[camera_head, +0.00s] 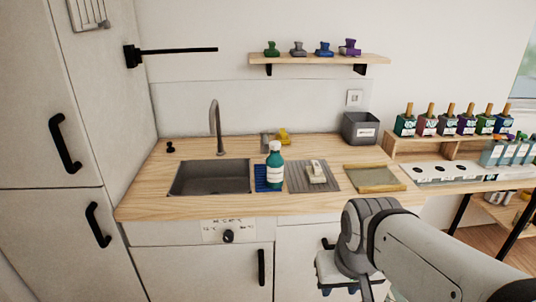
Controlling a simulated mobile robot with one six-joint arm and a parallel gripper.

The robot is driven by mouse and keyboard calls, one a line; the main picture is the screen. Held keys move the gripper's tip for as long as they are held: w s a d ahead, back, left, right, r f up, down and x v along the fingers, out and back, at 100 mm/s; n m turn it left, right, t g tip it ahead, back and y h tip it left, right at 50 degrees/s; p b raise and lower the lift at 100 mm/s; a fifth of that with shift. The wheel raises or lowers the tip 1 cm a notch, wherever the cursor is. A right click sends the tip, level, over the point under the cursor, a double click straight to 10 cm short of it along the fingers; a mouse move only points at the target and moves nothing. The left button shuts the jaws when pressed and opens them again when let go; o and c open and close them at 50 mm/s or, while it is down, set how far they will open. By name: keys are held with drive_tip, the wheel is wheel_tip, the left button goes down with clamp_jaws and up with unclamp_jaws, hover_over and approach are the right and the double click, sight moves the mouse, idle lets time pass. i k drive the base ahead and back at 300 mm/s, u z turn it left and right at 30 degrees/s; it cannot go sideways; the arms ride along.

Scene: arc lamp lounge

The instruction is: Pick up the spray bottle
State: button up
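A green bottle (274,172) with a white label and a pale cap stands upright on the wooden counter (210,208), just right of the sink. It is the likeliest spray bottle, but I cannot make out a trigger. It stands on or in front of a blue ribbed mat (262,184). My gripper (338,288) hangs low in front of the cabinets, below and right of the bottle and well apart from it. Its two bluish fingertips look spread, with nothing visible between them.
A dark sink (210,177) with a tall faucet (216,125) lies left of the bottle. Right of it are a grey ribbed mat (325,184) with a whitish object (316,172), a wooden-framed tray (375,179) and a grey bin (361,129). A small yellow object (284,136) sits behind.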

sight(275, 161)
drive_tip(key=u, duration=0.4)
drive_tip(key=i, duration=1.2)
drive_tip(key=z, duration=0.35)
